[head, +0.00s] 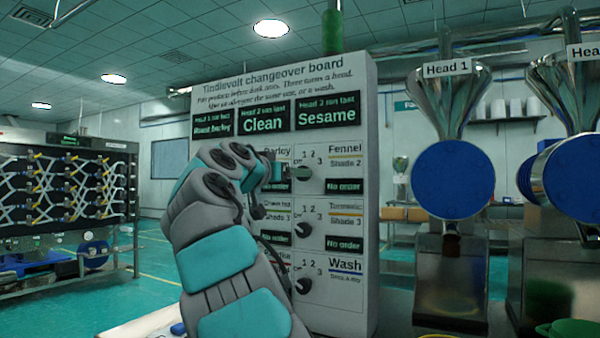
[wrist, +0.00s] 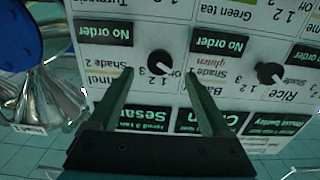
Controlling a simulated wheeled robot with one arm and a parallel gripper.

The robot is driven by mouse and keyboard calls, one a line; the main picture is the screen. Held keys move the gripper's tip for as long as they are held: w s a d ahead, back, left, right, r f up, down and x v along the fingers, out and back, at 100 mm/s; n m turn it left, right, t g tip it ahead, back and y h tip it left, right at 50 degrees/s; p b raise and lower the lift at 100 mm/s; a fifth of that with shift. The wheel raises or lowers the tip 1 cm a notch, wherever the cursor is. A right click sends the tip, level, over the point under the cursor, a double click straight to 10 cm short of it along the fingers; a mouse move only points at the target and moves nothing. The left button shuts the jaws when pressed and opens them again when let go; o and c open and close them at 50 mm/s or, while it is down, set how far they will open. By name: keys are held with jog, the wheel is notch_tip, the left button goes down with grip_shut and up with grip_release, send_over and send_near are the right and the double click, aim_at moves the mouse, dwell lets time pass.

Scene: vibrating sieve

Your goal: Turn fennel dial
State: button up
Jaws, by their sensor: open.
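The fennel dial (head: 303,173) is a black round knob on the white changeover board, left of the "Fennel Shade 2" label. It has "Off", 1, 2 and 3 printed around it. In the wrist view, which is upside down, the fennel dial (wrist: 160,63) shows between my two green fingers. My gripper (wrist: 158,74) is open, with one finger on each side of the dial; I cannot tell whether either touches it. In the head view my gripper (head: 284,171) is at the dial's left, partly hidden by my arm. The fennel display (head: 344,186) reads "No order".
The turmeric dial (head: 304,230) and wash dial (head: 303,286) sit below on the board (head: 362,200). Another dial (wrist: 270,73) is right of my gripper in the wrist view. Head 1 (head: 452,180) stands right of the board.

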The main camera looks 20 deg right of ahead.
jog(key=p+x, duration=0.1)
jog(key=x, duration=0.4)
jog(key=shift+c, duration=0.4)
grip_shut()
